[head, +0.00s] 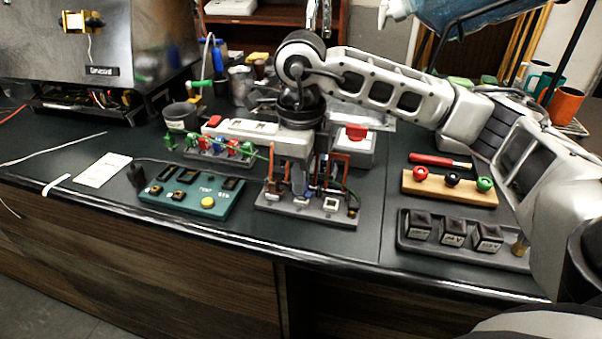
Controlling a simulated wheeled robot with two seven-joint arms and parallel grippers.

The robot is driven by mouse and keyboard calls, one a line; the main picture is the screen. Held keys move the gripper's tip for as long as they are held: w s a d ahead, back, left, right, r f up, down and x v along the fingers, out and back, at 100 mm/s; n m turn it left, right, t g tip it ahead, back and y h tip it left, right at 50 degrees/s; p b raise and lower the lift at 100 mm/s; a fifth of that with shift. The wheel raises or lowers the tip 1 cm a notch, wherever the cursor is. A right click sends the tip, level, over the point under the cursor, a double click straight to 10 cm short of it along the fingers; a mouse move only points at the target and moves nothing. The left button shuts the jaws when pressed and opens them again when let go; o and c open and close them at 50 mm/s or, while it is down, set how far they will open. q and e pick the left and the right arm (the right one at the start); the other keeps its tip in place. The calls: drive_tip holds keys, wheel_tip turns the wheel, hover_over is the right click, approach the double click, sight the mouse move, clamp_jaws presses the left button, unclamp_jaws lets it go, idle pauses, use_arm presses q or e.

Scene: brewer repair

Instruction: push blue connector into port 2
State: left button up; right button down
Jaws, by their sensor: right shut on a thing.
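My right gripper (299,188) reaches down from above onto the grey port board (330,214) near the front edge of the counter. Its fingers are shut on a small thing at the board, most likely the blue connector. The fingers largely hide it, and I cannot tell how deep it sits in a port. A bit of blue shows low beside the fingers. Orange and dark wires stand up around the gripper on the board. A white square port (331,204) shows at the board's right side. The port numbers are too small to read. My left gripper is not in view.
A teal test panel (188,203) lies left of the board. A rack with green, red and blue clips (220,150) is behind it. Right of the board are a wooden block with knobs (450,188) and a tray of black blocks (412,247). A red-button box (356,140) stands behind.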

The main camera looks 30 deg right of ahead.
use_arm(q)
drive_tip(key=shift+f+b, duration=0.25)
drive_tip(key=shift+b, duration=0.2)
use_arm(e)
drive_tip(key=shift+f, duration=0.3)
idle(0.7)
drive_tip(key=c, duration=1.3)
unclamp_jaws()
drive_tip(key=shift+c, duration=0.2)
use_arm(q)
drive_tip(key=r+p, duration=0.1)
drive_tip(key=p, duration=0.1)
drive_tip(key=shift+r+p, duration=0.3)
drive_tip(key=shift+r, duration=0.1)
use_arm(e)
wheel_tip(320, 180, up, 16)
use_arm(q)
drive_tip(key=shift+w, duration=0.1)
